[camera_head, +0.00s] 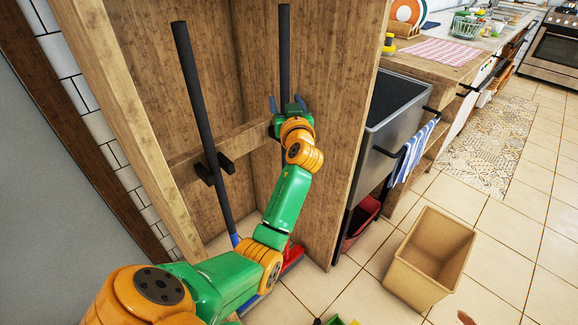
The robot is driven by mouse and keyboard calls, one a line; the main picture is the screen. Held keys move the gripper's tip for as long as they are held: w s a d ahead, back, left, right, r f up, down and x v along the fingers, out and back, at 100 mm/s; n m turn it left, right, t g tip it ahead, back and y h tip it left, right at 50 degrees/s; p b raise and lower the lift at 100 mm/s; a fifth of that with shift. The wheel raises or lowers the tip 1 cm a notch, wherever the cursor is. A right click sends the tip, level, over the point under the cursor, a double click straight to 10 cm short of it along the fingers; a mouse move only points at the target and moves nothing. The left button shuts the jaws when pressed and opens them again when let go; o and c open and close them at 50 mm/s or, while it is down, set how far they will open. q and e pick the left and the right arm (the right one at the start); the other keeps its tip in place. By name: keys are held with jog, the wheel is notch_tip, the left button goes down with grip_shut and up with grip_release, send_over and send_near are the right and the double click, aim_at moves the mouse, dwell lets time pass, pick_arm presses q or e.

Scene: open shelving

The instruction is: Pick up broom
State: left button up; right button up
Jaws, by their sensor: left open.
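Two long dark handles stand upright in an open wooden cabinet. The left handle (199,100) sits in a dark clip and has a blue lower end near the floor. The right handle (284,50) rises behind my left gripper (286,103). A red head (291,259) shows at the floor below it, partly hidden by my arm. Which handle is the broom's I cannot tell for sure. My left gripper is open, its blue fingertips on either side of the right handle in the picture. Whether it touches the handle cannot be told.
The wooden cabinet's side panels (349,120) flank the handles, and a crossbar (190,160) runs behind them. A grey sink (392,110) with a striped towel (412,152) stands to the right. A tan bin (432,250) stands on the tiled floor, with clear floor to its right.

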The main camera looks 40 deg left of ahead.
pick_arm(q)
jog(key=x, duration=0.4)
jog(key=shift+w+a, duration=0.1)
jog(key=shift+a, duration=0.05)
grip_shut()
jog(key=shift+r, duration=0.1)
